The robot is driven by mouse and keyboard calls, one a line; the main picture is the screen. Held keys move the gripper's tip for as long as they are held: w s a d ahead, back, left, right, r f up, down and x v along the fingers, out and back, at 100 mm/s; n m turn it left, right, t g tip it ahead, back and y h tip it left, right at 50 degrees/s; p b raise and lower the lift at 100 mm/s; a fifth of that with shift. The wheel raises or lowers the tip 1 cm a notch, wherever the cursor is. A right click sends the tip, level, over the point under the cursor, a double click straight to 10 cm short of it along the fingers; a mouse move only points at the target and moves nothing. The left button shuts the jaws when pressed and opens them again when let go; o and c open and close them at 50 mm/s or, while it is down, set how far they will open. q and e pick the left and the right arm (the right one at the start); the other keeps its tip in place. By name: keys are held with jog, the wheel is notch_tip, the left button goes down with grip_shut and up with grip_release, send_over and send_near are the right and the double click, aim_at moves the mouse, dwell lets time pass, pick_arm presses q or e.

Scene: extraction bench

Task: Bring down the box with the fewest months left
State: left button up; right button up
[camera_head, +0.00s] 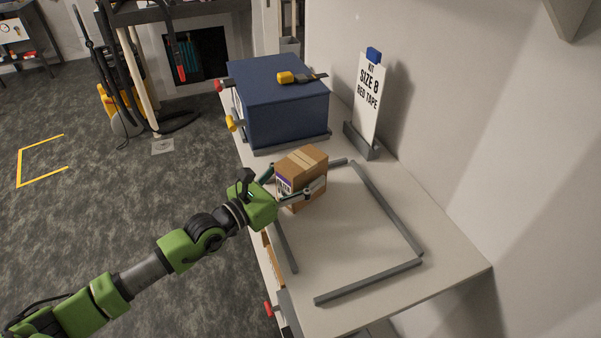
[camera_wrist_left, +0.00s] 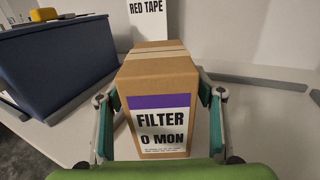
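A brown cardboard box (camera_head: 301,177) with clear tape is at the far left corner of a grey frame on the bench. In the left wrist view the box (camera_wrist_left: 160,70) faces me upright; its label has a purple band and reads "FILTER" and what looks like "0 MON", with small unreadable print below. My left gripper (camera_head: 290,183) has one finger along each side of the box; the teal pads appear against it in the left wrist view (camera_wrist_left: 160,97). I cannot tell whether the box touches the bench. My right gripper is not in view.
A dark blue case (camera_head: 282,105) with a yellow-handled tool (camera_head: 290,77) on top stands behind the box. A sign (camera_head: 367,97) reading "KIT SIZE 8 RED TAPE" stands by the wall. The bench inside the grey bars (camera_head: 388,208) is otherwise clear.

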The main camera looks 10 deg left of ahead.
pick_arm(q)
jog(key=shift+r, duration=0.15)
jog(key=shift+s+a, duration=0.1)
jog(key=shift+s, duration=0.1)
jog(key=b+v, duration=0.2)
jog(key=v, duration=0.8)
jog(key=shift+s+a, duration=0.2)
jog(key=shift+s+a+b, duration=0.25)
jog(key=shift+s+b, duration=0.05)
jog(key=shift+s, duration=0.2)
